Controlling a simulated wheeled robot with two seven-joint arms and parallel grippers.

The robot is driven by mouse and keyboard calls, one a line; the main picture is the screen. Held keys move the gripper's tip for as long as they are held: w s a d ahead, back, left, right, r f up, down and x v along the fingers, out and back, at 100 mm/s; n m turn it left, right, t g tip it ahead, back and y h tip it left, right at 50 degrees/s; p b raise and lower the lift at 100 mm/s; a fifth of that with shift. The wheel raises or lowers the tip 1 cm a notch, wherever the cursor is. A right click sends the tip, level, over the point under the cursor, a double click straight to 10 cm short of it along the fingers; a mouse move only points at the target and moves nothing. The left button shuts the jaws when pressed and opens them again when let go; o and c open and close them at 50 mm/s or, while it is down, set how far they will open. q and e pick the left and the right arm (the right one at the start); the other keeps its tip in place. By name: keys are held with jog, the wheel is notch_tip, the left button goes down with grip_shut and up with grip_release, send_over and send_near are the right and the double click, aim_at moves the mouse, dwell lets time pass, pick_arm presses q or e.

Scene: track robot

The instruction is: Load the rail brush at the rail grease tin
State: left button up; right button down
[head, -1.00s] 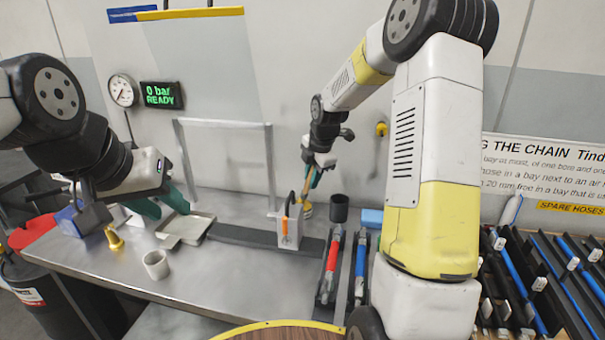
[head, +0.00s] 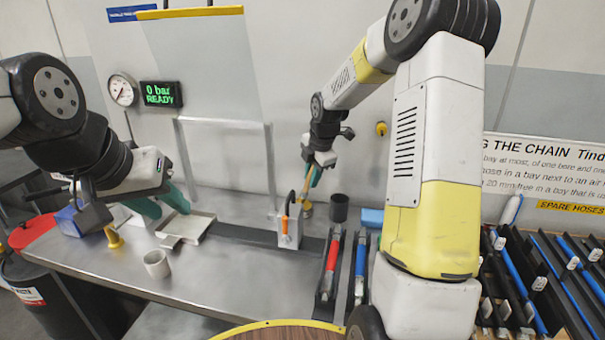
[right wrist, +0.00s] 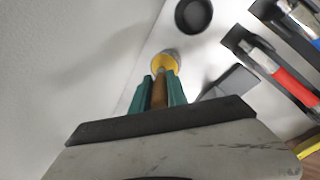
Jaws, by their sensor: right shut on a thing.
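My right gripper (head: 314,176) is shut on the rail brush (right wrist: 159,92), a brown wooden handle between teal fingers. The brush points down, slightly tilted, in the head view.
The grey holder (head: 288,238) with an orange-handled tool stands just in front of the tin. A black cup (head: 339,208) and red and blue hose pieces (head: 332,258) are to its right. The middle front of the bench is clear.

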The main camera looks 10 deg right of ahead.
jog(key=shift+r, duration=3.35)
